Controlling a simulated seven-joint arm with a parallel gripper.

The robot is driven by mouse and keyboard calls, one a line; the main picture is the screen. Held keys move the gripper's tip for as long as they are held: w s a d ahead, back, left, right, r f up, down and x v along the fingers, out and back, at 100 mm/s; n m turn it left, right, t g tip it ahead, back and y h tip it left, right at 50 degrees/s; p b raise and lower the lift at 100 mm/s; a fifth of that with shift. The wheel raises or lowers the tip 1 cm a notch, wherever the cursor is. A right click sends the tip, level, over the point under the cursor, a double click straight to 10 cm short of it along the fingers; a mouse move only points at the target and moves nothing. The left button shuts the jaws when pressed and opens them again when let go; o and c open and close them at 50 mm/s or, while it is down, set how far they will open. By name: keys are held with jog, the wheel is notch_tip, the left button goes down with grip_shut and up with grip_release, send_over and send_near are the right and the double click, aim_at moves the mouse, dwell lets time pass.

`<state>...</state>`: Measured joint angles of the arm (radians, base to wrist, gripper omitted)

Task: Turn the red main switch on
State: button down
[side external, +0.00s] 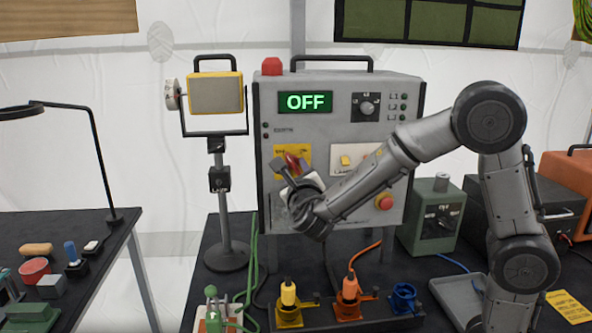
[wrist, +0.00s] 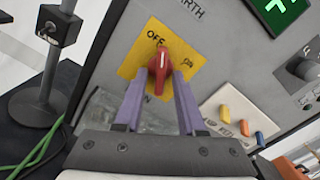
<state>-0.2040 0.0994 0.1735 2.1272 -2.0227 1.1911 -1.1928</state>
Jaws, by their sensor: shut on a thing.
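The red main switch (wrist: 159,65) is a rotary handle on a yellow plate (wrist: 140,62) on the grey control panel. In the wrist view its handle sits between my two purple-grey fingertips, lined up roughly with the "OFF" mark above it. My gripper (wrist: 160,85) is shut on the switch handle. In the side view the red switch (side external: 292,163) shows partly behind my gripper (side external: 285,178), which hides much of the yellow plate (side external: 305,153). The green display (side external: 305,102) on the panel reads "OFF".
A round knob (side external: 367,107), small coloured switches (side external: 346,161) and a red button (side external: 384,202) are on the same panel. Yellow, orange and blue plugs (side external: 348,290) stand below it. A lamp on a stand (side external: 216,95) is to the left. A green box (side external: 436,215) stands right.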

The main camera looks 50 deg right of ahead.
jog(key=m, duration=0.7)
jog(key=shift+w+a+f, duration=0.1)
jog(key=shift+a, duration=0.05)
jog(key=shift+w+a+m, duration=0.1)
jog(key=shift+m, duration=1.95)
jog(key=shift+w+a+m, duration=0.1)
jog(key=shift+m, duration=1.95)
jog(key=c, duration=0.9)
grip_release()
jog(key=v, duration=1.4)
jog(key=shift+d+r, duration=0.1)
jog(key=shift+r, duration=0.1)
